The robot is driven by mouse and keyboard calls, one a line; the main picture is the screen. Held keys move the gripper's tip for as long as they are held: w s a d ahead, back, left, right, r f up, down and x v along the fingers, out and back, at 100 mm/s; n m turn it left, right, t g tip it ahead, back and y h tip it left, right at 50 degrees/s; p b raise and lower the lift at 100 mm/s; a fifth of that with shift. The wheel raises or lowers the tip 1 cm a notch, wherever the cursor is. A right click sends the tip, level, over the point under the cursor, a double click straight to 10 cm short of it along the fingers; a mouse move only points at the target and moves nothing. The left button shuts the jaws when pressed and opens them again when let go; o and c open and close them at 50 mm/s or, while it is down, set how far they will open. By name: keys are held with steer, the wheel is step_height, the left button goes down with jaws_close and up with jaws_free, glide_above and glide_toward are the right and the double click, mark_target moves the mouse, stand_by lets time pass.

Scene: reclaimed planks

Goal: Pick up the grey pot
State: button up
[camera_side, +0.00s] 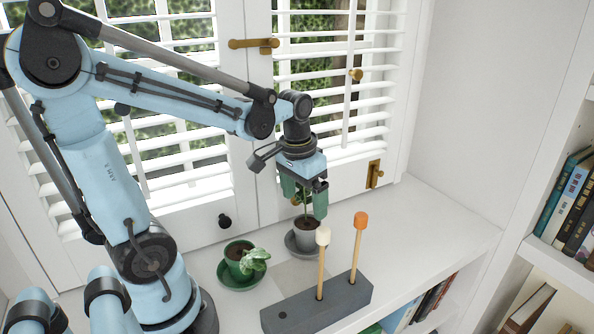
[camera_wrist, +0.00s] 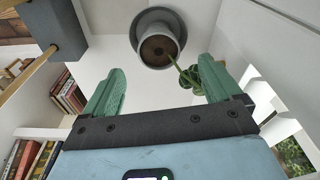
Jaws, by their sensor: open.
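The grey pot (camera_side: 307,233) stands upright on a grey saucer (camera_side: 289,243) on the white sill, with a thin plant stem rising from it. In the wrist view the pot (camera_wrist: 157,50) shows its dark soil, and the stem leans right to green leaves (camera_wrist: 212,78) near the right finger. My gripper (camera_side: 304,200) is open above the pot, its green fingers either side of the stem in the side view. In the wrist view my gripper (camera_wrist: 162,78) has nothing held between its fingers, and the pot lies beyond the fingertips. Part of the plant is hidden by my gripper.
A green pot (camera_side: 236,266) with a leafy plant sits on a green saucer (camera_side: 240,285) to the left. A grey block (camera_side: 335,303) with two upright sticks, white-tipped and orange-tipped, stands in front. Window blinds rise behind; bookshelves stand right.

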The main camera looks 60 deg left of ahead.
mark_target(307, 224)
steer(key=shift+w+f, duration=0.25)
steer(key=shift+f, duration=1.75)
steer(key=shift+w+f, duration=0.2)
steer(key=shift+f, duration=1.75)
steer(key=c, duration=1.3)
steer(key=shift+r, duration=0.15)
steer(key=shift+r, duration=6.35)
